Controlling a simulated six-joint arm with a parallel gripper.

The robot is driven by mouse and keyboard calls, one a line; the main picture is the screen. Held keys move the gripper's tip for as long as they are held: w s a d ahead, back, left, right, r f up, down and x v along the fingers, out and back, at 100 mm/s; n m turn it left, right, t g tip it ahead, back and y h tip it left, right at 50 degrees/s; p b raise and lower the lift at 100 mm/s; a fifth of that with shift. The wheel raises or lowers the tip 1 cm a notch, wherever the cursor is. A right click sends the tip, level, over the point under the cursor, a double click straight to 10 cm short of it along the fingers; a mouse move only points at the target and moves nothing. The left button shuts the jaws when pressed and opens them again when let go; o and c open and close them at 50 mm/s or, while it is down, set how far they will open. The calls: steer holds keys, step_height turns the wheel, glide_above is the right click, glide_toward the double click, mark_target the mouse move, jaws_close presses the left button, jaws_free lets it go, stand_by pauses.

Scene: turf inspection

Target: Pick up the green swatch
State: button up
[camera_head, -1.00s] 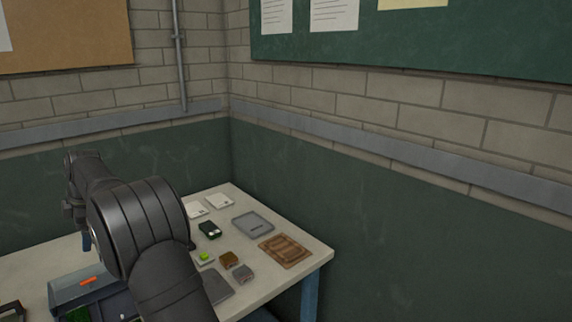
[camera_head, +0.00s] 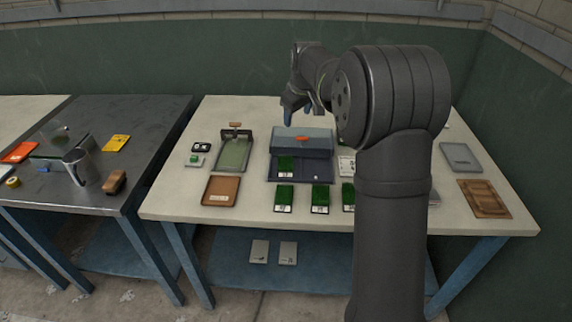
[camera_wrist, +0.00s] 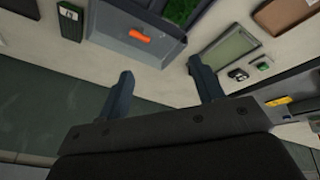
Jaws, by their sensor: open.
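Several green turf swatches with white labels show in the head view. One swatch (camera_head: 286,167) lies in the open blue-grey case (camera_head: 317,172). Others stand in a row in front of the case: a left swatch (camera_head: 284,197), a middle swatch (camera_head: 320,198) and a right swatch (camera_head: 348,195) partly hidden by my arm. My gripper (camera_head: 304,107) is open and empty above the table's back part, behind the case. In the wrist view my gripper's fingers (camera_wrist: 163,85) are spread apart, with the case (camera_wrist: 120,28) and some green turf (camera_wrist: 182,10) beyond them.
An orange item (camera_head: 302,139) is on the case lid. A tray with a green pad (camera_head: 234,153) and a brown tray (camera_head: 221,191) are to the left. A grey tray (camera_head: 460,157) and a wooden tray (camera_head: 484,199) are to the right. A metal table (camera_head: 105,138) stands at left.

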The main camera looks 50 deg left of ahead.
steer(key=s+d+f+m, duration=0.2)
steer(key=s+f+m, duration=0.1)
steer(key=s+m, duration=0.45)
glide_above(286, 163)
steer(key=s+d, duration=0.2)
steer(key=shift+m+t, duration=0.4)
steer(key=shift+m, duration=0.05)
step_height(286, 163, down, 11)
steer(key=shift+s+a+f, duration=0.1)
steer(key=shift+x, duration=2.7)
steer(key=c, duration=0.7)
